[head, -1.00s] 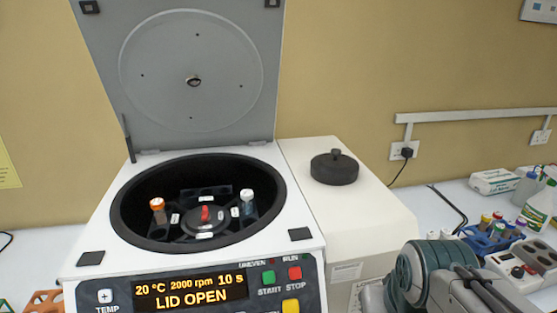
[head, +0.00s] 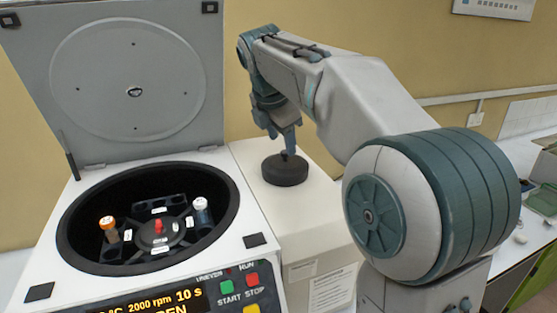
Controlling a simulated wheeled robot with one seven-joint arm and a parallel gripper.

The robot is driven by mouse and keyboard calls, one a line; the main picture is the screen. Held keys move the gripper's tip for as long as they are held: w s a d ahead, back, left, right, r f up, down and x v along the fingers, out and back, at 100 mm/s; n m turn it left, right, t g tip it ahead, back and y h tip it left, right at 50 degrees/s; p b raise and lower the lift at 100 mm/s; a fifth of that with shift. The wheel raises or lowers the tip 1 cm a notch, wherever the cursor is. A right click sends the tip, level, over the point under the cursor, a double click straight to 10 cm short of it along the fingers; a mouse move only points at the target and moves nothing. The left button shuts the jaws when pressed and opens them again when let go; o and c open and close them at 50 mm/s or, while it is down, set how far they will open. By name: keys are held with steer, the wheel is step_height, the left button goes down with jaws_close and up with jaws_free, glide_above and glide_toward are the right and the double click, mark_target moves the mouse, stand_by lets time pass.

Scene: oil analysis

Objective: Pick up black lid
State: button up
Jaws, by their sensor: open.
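The black lid (head: 285,173) is a round dark disc with a knob on top. It rests on the cream top of the box beside the centrifuge, in the middle of the head view. My gripper (head: 287,152) points down right above it, with its fingertips at the knob. The fingers are open. The knob is mostly hidden behind them, and I cannot tell whether they touch it.
The centrifuge (head: 250,241) stands at the left with its grey lid raised. Its rotor (head: 158,228) holds an orange-capped tube (head: 107,228) and a white-capped tube (head: 201,210). My arm covers much of the right side. A wall rail runs behind.

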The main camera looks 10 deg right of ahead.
steer(key=w+r+n, duration=0.3)
steer(key=w+n, duration=0.2)
steer(key=w, duration=0.1)
steer(key=n+p, duration=0.1)
glide_above(284, 153)
steer(key=s, duration=0.2)
steer(key=f, duration=0.7)
steer(key=shift+w+a+f, duration=0.1)
steer(key=shift+a+f, duration=0.1)
steer(key=shift+f, duration=0.1)
steer(key=shift+a+p+x, duration=0.15)
steer(key=shift+p+x, duration=0.25)
steer(key=shift+x, duration=0.95)
steer(key=shift+a+p+x, duration=0.2)
steer(key=shift+p+x, duration=0.15)
steer(key=shift+x, duration=0.95)
steer(key=shift+w, duration=0.1)
jaws_close()
